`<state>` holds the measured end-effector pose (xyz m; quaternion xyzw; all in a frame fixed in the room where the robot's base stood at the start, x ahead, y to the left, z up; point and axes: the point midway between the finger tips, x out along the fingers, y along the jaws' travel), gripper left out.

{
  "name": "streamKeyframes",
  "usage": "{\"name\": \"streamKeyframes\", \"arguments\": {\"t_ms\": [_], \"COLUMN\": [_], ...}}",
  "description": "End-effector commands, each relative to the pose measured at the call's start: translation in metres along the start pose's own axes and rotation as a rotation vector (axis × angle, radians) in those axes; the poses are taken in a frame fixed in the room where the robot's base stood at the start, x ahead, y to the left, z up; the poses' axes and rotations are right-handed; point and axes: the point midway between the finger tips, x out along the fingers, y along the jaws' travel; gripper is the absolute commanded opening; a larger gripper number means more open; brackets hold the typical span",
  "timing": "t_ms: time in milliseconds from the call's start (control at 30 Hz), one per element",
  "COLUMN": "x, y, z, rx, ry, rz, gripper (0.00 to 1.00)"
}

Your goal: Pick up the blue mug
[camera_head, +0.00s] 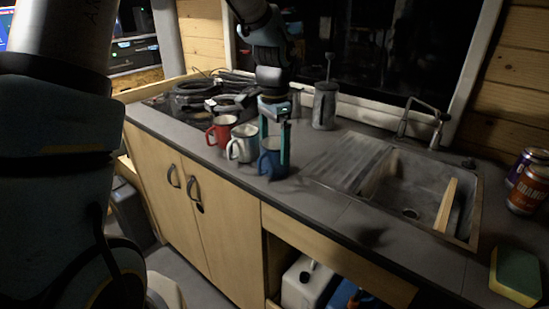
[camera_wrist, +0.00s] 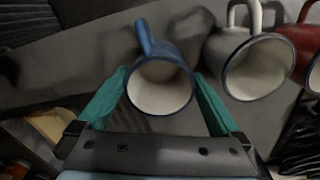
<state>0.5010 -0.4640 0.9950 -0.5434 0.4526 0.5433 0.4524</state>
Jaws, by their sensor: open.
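The blue mug (camera_head: 273,160) stands upright on the grey counter (camera_head: 330,205), near its front edge, with its handle toward the front left. In the wrist view the blue mug (camera_wrist: 160,85) shows its pale inside and blue rim from above. My gripper (camera_head: 275,150) points down over it, with green fingers on either side of the mug. In the wrist view my gripper (camera_wrist: 162,100) is open, one finger left and one right of the mug. The fingers look close to its sides; I cannot tell whether either touches.
A white mug (camera_head: 243,144) stands just left of the blue one, and a red mug (camera_head: 221,131) beyond it. A metal canister (camera_head: 325,106) stands behind. A sink (camera_head: 420,190) is to the right, with drink cans (camera_head: 527,188) and a sponge (camera_head: 516,275) at the far right.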

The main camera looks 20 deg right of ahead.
Motion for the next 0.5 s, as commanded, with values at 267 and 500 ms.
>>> {"name": "streamKeyframes", "arguments": {"t_ms": [267,500], "x": [0.032,0.034], "y": [0.001,0.001], "z": [0.001,0.001], "rx": [-0.001,-0.001], "ry": [-0.001,0.0], "rz": [0.001,0.0], "gripper": [1.0,1.0]}}
